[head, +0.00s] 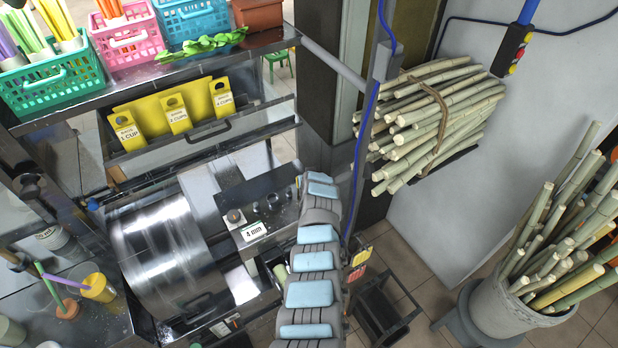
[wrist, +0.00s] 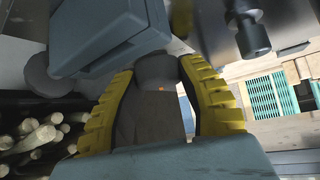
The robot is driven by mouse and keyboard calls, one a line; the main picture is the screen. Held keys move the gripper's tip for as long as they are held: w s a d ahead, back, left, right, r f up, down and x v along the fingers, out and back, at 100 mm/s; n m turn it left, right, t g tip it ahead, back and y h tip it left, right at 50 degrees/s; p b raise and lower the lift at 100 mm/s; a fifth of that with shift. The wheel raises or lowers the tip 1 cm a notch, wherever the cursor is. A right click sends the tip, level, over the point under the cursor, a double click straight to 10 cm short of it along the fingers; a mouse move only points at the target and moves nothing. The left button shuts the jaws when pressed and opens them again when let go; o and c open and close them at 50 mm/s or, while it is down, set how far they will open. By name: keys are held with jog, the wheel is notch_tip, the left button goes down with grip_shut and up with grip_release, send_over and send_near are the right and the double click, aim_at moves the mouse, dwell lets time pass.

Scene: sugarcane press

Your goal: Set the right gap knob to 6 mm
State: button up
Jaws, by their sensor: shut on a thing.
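In the wrist view, my gripper (wrist: 158,75) has its ribbed yellow fingers closed on both sides of a dark grey round knob (wrist: 157,68), taken to be the right gap knob. A small orange mark shows on or near the knob's lower edge. In the head view, my segmented arm covers the right side of the press (head: 165,240), and my gripper and the held knob are hidden there. Another grey knob (head: 235,216) stands in the open on the press housing. A white label (head: 254,231), seeming to read 4 mm, is beside it; I cannot tell which knob it belongs to.
A shelf with colored baskets (head: 52,82) and yellow cup holders (head: 170,115) is behind the press. Bundled cane (head: 432,118) hangs at the right, and a bucket of cane (head: 510,302) stands at lower right. A grey post with a blue cable rises beside my arm.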

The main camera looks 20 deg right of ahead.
jog(key=shift+a+f+m+h+b, duration=0.3)
jog(key=shift+m+h+b, duration=0.4)
jog(key=shift+m+b, duration=0.3)
jog(key=shift+d+g+b, duration=0.15)
jog(key=shift+g+b, duration=0.15)
jog(key=shift+b, duration=0.15)
jog(key=m+h+b, duration=0.1)
jog(key=b, duration=0.3)
jog(key=m+g+h+b, duration=0.1)
jog(key=m+b, duration=0.1)
jog(key=b, duration=0.3)
jog(key=shift+f, duration=0.3)
jog(key=m+g+h+b, duration=0.2)
jog(key=m+b, duration=0.1)
jog(key=b, duration=0.8)
jog(key=shift+d+r+m, duration=0.1)
jog(key=shift+r+m, duration=0.05)
jog(key=shift+m, duration=0.25)
jog(key=shift+r+m+g+b, duration=0.1)
jog(key=shift+m+g+b, duration=0.2)
jog(key=shift+b, duration=0.6)
jog(key=shift+r+m+g+h+b, duration=0.15)
jog(key=shift+m+g+h+b, duration=0.55)
jog(key=shift+b, duration=1.15)
jog(key=o, duration=1.2)
